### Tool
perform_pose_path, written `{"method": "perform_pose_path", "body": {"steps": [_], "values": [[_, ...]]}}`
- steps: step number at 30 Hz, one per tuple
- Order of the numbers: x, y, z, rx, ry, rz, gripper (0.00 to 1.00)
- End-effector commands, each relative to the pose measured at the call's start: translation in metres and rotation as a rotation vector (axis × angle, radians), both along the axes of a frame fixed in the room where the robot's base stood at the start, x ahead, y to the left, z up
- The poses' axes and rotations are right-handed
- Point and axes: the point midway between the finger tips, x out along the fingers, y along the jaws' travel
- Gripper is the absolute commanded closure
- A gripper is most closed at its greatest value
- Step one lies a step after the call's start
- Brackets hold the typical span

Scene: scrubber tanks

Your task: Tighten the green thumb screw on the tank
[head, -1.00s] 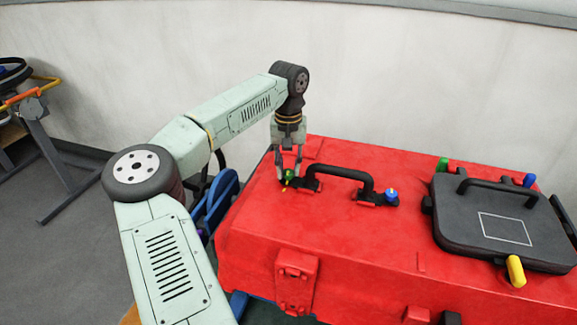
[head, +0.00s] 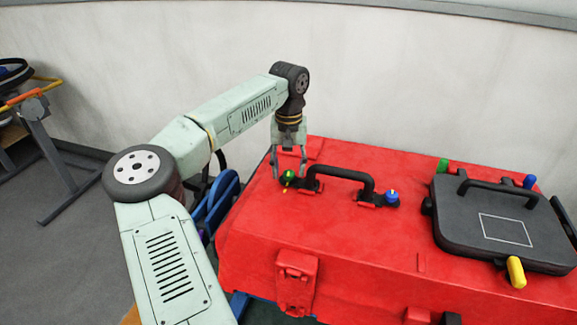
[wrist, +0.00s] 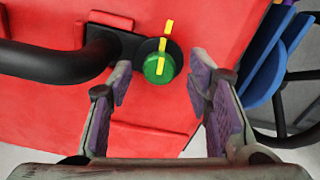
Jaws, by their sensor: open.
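The green thumb screw (head: 288,176) sits at the left end of the black handle (head: 345,173) on top of the red tank (head: 330,225). In the wrist view the green screw (wrist: 159,69) is a round knob with a yellow bar across it. A yellow mark beyond it lies nearly in line with the bar, slightly to the right. My gripper (wrist: 161,78) is open, with one finger on each side of the screw and visible gaps between. In the head view my gripper (head: 288,172) points down just above the screw.
A blue knob (head: 391,196) is at the handle's other end. A black lid (head: 470,245) with another green knob (head: 442,165), a blue knob (head: 529,181) and a yellow knob (head: 516,271) lies right. A pale wall (head: 420,80) stands behind the tank.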

Motion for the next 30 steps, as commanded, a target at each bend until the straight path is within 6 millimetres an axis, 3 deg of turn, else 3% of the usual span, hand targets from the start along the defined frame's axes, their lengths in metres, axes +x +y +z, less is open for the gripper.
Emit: {"method": "perform_pose_path", "body": {"steps": [8, 21, 30], "values": [[0.0, 0.0, 0.008, 0.0, -0.001, 0.0, 0.54], [0.0, 0.0, 0.094, 0.001, -0.003, 0.0, 0.54], [0.0, -0.001, 0.12, -0.001, 0.0, 0.0, 0.54]]}}
